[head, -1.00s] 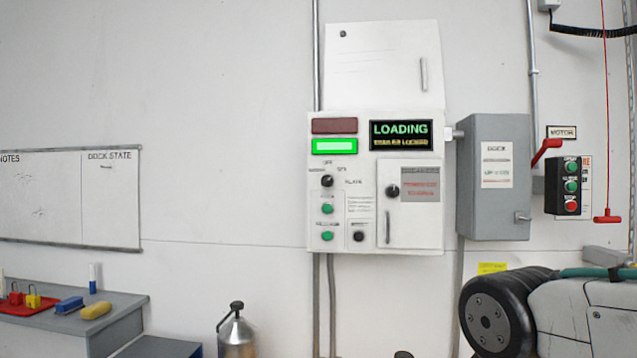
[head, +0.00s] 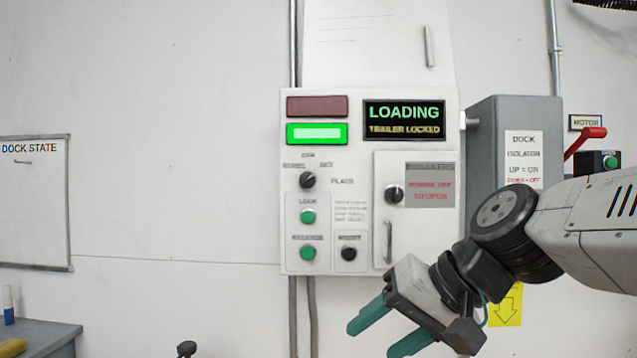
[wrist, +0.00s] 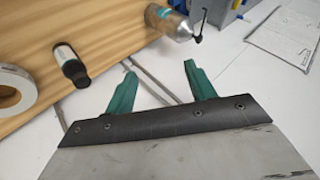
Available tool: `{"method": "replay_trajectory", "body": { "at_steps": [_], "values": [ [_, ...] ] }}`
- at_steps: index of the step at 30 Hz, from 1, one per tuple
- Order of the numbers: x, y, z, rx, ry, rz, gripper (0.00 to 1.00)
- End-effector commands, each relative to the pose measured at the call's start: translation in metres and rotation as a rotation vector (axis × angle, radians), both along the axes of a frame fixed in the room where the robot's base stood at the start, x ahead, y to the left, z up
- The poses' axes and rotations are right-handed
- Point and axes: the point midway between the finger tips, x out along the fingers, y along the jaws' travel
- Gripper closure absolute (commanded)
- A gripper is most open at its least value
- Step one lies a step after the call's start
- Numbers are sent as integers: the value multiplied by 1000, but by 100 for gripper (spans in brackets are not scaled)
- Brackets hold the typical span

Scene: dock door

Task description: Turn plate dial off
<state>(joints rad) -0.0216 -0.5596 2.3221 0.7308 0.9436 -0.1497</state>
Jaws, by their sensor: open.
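The plate dial (head: 308,180) is a black knob with a light pointer mark on the white control panel (head: 330,265), left of the word PLATE. Its pointer looks tilted toward upper right, but the small labels around it are blurred. My gripper (head: 385,335) is open and empty, below and right of the dial, in front of the panel's lower edge and well apart from the dial. In the wrist view my gripper's green fingers (wrist: 157,85) are spread with nothing between them. The dial is not in the wrist view.
A second black knob (head: 394,194) sits on the breaker door beside a handle. Green buttons (head: 308,216) and a black button (head: 348,254) lie below the dial. The display (head: 404,120) reads LOADING, TRAILER LOCKED. A grey isolator box (head: 487,130) with a red lever (head: 585,141) stands right.

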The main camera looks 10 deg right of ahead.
Motion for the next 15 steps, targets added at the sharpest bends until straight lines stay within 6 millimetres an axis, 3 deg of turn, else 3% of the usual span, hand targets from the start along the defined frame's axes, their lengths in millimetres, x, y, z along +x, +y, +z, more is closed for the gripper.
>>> {"method": "replay_trajectory", "body": {
  "at_steps": [1,6,9,15],
  "values": [
    [30,13,29,112,-53,-40,45],
    [114,31,120,462,-197,-213,45],
    [150,27,157,614,-244,-310,45],
    [187,17,192,773,-275,-429,45]
  ]
}}
